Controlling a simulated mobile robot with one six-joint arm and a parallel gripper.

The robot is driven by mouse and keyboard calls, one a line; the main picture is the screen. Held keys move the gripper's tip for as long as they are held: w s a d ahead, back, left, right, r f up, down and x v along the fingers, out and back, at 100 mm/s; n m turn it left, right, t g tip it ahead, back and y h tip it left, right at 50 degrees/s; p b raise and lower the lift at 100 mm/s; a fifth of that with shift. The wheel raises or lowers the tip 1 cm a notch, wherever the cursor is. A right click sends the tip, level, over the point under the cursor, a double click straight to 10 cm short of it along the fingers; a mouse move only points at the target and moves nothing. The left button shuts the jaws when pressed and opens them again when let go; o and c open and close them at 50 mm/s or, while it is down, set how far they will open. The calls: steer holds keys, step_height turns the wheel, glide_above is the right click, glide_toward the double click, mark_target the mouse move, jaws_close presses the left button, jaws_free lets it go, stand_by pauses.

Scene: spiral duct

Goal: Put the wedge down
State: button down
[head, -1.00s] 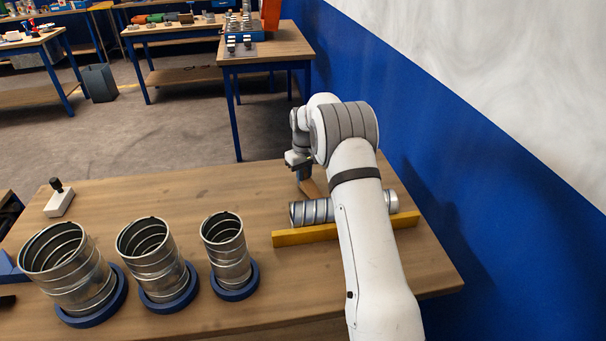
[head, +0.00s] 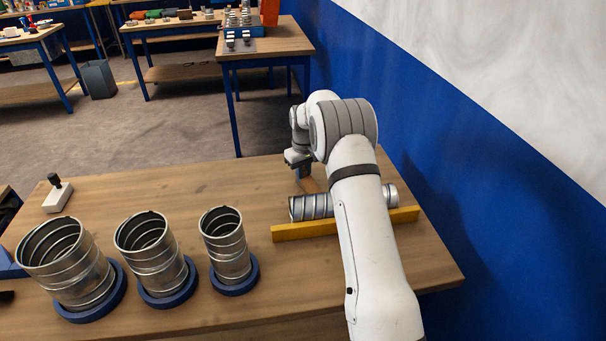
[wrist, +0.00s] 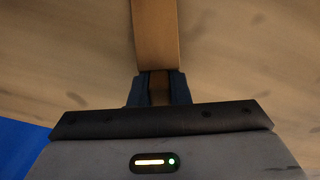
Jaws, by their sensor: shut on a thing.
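My gripper (wrist: 157,90) is shut on the wedge (wrist: 155,35), a flat tan wooden piece that points away from the fingers in the wrist view. In the head view my gripper (head: 304,174) is low over the far right of the workbench, and the wedge (head: 311,186) shows only partly below it. The wedge is just behind a spiral metal duct (head: 311,207) lying on its side. I cannot tell whether the wedge touches the bench top (head: 170,196). My arm hides the middle of the duct.
A yellow bar (head: 306,229) lies along the duct's near side. Three upright spiral ducts (head: 228,248) stand in blue rings at the front left. A white block with a black knob (head: 58,197) sits at the far left. The blue wall (head: 440,200) is close on the right.

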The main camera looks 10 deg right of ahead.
steer(key=c, duration=1.3)
jaws_free()
steer(key=shift+r, duration=0.1)
step_height(320, 180, up, 8)
steer(key=shift+f+b, duration=0.15)
steer(key=shift+b, duration=0.55)
steer(key=s+r+m+t, duration=0.2)
steer(key=s+r, duration=1.2)
steer(key=s, duration=0.5)
steer(key=s+f+m+t, duration=0.1)
steer(key=s+f+m, duration=0.1)
steer(key=s, duration=2.2)
steer(key=shift+s+d+f, duration=0.15)
steer(key=shift+d+f, duration=0.1)
steer(key=shift+f, duration=0.1)
